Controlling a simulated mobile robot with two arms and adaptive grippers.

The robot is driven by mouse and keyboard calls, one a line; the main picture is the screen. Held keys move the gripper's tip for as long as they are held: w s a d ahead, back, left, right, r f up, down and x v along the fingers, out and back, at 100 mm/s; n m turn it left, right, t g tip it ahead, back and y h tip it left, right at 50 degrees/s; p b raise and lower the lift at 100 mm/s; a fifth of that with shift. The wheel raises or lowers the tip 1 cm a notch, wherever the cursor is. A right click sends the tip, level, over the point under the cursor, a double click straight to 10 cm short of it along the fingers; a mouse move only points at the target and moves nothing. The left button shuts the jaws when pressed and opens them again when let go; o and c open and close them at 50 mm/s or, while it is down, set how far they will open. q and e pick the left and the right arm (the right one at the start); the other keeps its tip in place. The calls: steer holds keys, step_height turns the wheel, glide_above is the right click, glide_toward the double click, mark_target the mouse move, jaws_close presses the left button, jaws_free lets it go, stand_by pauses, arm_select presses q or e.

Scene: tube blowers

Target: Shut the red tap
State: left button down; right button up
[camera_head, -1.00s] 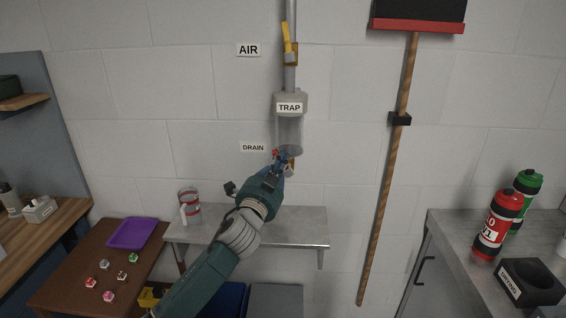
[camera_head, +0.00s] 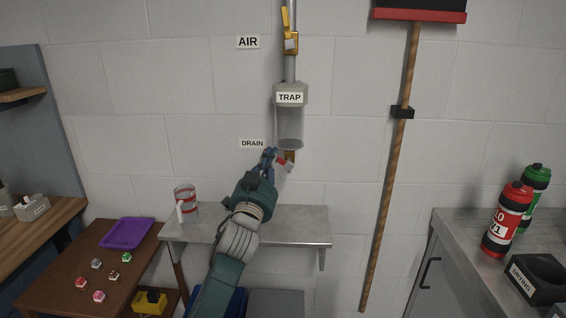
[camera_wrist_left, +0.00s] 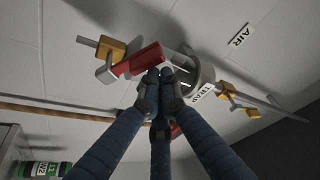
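The red tap's handle (camera_head: 281,161) is a short red lever beside the brass fitting (camera_head: 290,157), under the clear trap (camera_head: 289,125). In the left wrist view the red handle (camera_wrist_left: 138,60) lies at a slant to the pipe, with its grey end to the left. My left gripper (camera_head: 269,153) is just left of the handle, below the DRAIN label (camera_head: 252,143). In the left wrist view its dark fingertips (camera_wrist_left: 160,76) are together at the handle's edge, with nothing seen between them. I cannot tell whether they touch it. My right gripper is not in view.
A yellow tap (camera_head: 290,40) is higher on the same pipe, near the AIR label (camera_head: 248,42).

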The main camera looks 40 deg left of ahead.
arm_select(q)
steer(key=f+n+y+b, duration=0.1)
steer(key=n, duration=0.1)
steer(key=a+f+n+b, duration=0.1)
steer(key=n, duration=0.1)
steer(key=s+n+y+b, duration=0.1)
steer(key=n, duration=0.1)
steer(key=shift+a+f+n+g+y, duration=0.25)
steer(key=shift+f+n+g+y, duration=0.05)
steer(key=shift+f+g, duration=0.1)
steer(key=shift+a+f+b, duration=0.1)
steer(key=shift+f+b, duration=0.1)
steer(key=shift+b, duration=0.15)
